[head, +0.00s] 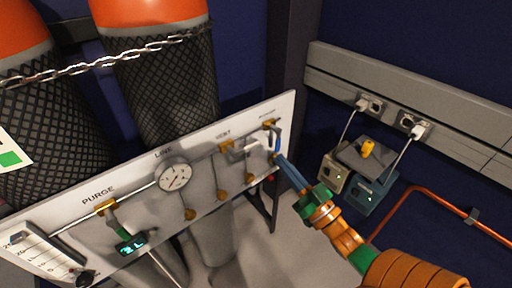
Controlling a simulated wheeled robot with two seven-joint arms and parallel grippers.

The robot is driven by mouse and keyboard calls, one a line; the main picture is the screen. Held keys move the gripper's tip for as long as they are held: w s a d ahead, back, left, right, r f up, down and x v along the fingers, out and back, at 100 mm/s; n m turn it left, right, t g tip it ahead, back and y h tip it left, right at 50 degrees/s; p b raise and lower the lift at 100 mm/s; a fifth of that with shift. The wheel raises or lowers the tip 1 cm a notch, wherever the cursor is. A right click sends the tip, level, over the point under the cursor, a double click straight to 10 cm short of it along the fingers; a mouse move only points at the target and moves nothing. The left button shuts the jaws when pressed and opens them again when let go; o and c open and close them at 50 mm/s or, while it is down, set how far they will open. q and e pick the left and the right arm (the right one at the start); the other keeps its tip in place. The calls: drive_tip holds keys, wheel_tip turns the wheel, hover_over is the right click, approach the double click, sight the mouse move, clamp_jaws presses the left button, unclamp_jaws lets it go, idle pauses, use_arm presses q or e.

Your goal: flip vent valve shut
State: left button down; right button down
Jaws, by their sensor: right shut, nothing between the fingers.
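A tilted white panel (205,205) carries the valves. Under its VENT label is a brass vent valve (226,148), with a pale lever (244,152) that seems to point right along the pipe line. My right gripper (279,158) comes in from the lower right, its blue fingers shut and empty. Its tips are at the panel's right end, right of the vent valve and just below another brass valve with a blue handle (276,141). I cannot tell whether the tips touch that handle or the panel. My left gripper is not in view.
Two orange-topped cylinders (155,75) stand behind, held by a chain (105,62). Small boxes (370,190) and a copper pipe (425,193) are at right.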

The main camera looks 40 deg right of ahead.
wheel_tip(320, 180, up, 3)
drive_tip(key=p, duration=0.2)
hover_over(258, 143)
drive_tip(key=s+a, duration=0.1)
drive_tip(key=s, duration=0.2)
drive_tip(key=shift+w+a+f+b, duration=0.1)
drive_tip(key=shift+w+f+b, duration=0.2)
drive_tip(key=shift+f, duration=0.35)
drive_tip(key=shift+w+a+f+b, duration=0.15)
drive_tip(key=shift+f+b, duration=0.2)
drive_tip(key=shift+f, duration=0.25)
drive_tip(key=shift+s+f, duration=0.1)
drive_tip(key=shift+f, duration=0.6)
